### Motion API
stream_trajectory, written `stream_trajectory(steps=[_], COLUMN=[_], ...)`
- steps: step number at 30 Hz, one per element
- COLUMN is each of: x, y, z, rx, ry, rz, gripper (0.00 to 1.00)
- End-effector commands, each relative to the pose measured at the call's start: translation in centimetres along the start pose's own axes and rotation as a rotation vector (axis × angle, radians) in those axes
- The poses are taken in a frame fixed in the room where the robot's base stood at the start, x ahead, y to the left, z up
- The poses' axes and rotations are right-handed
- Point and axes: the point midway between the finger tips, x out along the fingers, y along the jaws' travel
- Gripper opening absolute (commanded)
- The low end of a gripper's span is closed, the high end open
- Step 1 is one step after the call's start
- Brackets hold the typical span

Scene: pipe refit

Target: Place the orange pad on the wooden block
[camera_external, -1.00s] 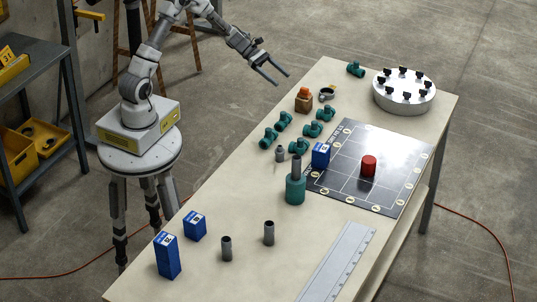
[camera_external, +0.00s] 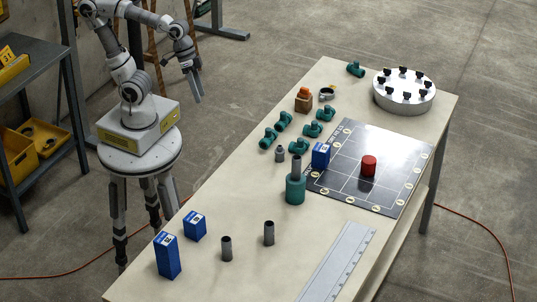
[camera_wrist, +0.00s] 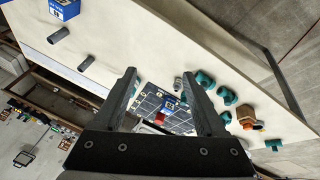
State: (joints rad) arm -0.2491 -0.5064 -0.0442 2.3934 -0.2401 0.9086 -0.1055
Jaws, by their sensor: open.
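The orange pad (camera_external: 304,91) sits on top of the wooden block (camera_external: 304,104), near the table's far left edge in the external view. In the wrist view the wooden block (camera_wrist: 243,115) and the orange pad (camera_wrist: 247,126) show at the right, still together. My gripper (camera_external: 197,88) is open and empty, off the table to the left of the block, with its fingers pointing down. Its fingers (camera_wrist: 165,100) also show apart in the wrist view, with nothing between them.
Several teal pipe fittings (camera_external: 313,130) lie near the block. A black ring-shaped part (camera_external: 327,93) lies just right of it. A dark gridded mat (camera_external: 345,190) carries a red cylinder (camera_external: 369,166). A round silver flange (camera_external: 404,97) stands at the far end.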

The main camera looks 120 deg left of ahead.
Motion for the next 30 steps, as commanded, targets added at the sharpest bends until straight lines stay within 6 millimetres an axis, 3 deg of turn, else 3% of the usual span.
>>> stream_trajectory(steps=[3, 9, 22, 30], x=[-1.4, -2.4, -2.8, -6.5], y=[0.3, 0.0, -0.1, 0.9], z=[2.2, 3.8, 3.9, 2.6], rx=[0.221, 0.420, 0.451, 0.450], ry=[0.059, 0.117, 0.126, 0.126], rz=[-0.029, -0.060, -0.067, -0.067], gripper=[0.73, 0.73, 0.73, 0.73])
